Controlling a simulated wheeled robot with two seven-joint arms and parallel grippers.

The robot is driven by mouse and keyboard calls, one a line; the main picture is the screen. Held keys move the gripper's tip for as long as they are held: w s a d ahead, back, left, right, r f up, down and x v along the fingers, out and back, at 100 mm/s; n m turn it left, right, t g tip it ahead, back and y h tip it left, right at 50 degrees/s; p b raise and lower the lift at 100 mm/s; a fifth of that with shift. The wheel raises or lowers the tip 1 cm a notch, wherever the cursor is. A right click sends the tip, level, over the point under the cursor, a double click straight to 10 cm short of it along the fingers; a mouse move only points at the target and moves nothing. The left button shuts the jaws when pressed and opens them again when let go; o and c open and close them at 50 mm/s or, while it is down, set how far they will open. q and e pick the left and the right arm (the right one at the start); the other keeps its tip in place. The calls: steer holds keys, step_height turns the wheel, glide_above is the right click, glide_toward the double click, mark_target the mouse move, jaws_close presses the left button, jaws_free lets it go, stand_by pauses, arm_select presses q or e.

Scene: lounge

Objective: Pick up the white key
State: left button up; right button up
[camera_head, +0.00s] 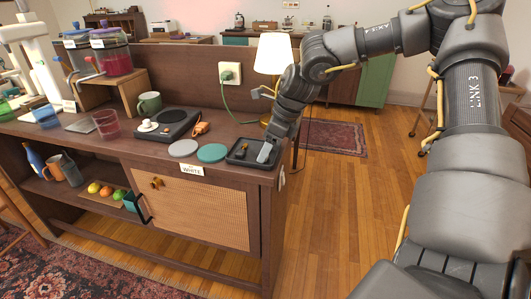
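My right gripper (267,152) points down over a small black tray (234,158) at the right end of the wooden sideboard. Only a pale grey finger part shows clearly, and I cannot tell whether it is open or shut. Small dark items lie in the tray. I cannot make out a white key for certain; the gripper hides part of the tray. A small pale object (282,181) is at the sideboard's right end, too small to identify. My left gripper is not in view.
A grey disc (183,148) and a teal disc (212,153) lie left of the tray. A label reading WHITE (192,170) is on the front edge. A lit lamp (273,54) stands behind the tray. The wooden floor (345,215) to the right is clear.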

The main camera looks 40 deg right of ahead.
steer(key=shift+c, duration=1)
steer(key=shift+r, duration=0.65)
step_height(320, 180, up, 2)
steer(key=shift+s+r, duration=0.1)
steer(key=shift+r, duration=0.15)
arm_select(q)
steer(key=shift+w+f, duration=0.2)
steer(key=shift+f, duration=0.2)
arm_select(e)
steer(key=s+a+r, duration=0.5)
steer(key=s+r, duration=0.4)
steer(key=s, duration=0.3)
steer(key=shift+s+a, duration=0.15)
steer(key=shift+s, duration=0.25)
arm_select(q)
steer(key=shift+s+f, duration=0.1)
arm_select(e)
steer(key=shift+r, duration=0.1)
